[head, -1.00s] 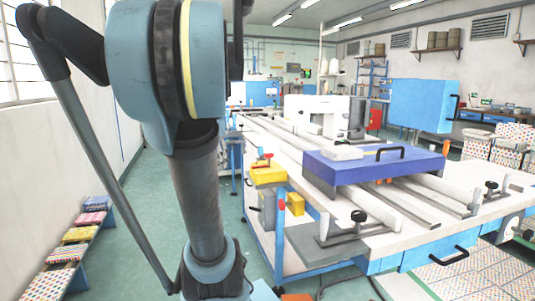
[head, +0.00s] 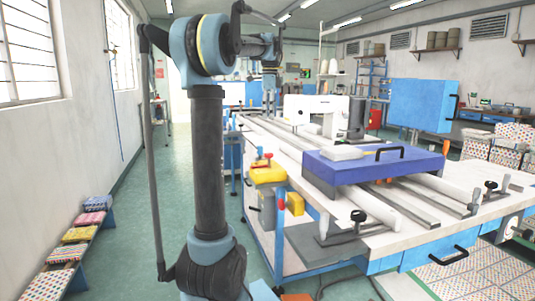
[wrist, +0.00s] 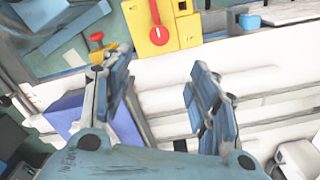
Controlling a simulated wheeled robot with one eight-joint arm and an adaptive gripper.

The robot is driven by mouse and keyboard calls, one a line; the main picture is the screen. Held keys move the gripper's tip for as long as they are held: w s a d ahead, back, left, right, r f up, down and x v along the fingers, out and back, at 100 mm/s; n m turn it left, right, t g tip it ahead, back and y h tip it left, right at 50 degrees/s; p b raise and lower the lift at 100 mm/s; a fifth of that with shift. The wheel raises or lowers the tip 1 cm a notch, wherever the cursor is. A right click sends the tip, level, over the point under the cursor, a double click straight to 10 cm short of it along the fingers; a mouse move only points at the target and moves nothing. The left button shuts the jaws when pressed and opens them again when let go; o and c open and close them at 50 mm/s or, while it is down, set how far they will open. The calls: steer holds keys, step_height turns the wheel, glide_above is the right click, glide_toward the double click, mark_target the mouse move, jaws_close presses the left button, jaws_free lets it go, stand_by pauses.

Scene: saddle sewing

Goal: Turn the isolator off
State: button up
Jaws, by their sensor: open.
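In the wrist view, a yellow plate (wrist: 184,33) carries a round red switch (wrist: 159,36) with a narrow red handle pointing towards the top edge; it looks like the isolator. My gripper (wrist: 160,70) is open and empty, its two blue-grey fingers apart, with the switch beyond the gap between them. The fingers do not appear to touch it. A second red knob (wrist: 97,37) on a small yellow base shows beyond the left finger. In the head view, a yellow box (head: 268,174) with a red part on top sits at the bench's left corner. Which switch matches it is unclear.
The white-topped bench (head: 460,212) holds rails, clamps and a purple block (head: 372,168). A smaller yellow box (head: 295,203) is on the bench's side. A low shelf with patterned stacks (head: 67,255) runs along the left wall. Green floor (head: 130,220) lies open between them.

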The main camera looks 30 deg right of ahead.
mark_target(269, 153)
step_height(269, 153, down, 17)
steer(key=shift+f, duration=0.1)
stand_by(0.6)
steer(key=c, duration=1.3)
steer(key=shift+a, duration=0.1)
jaws_close()
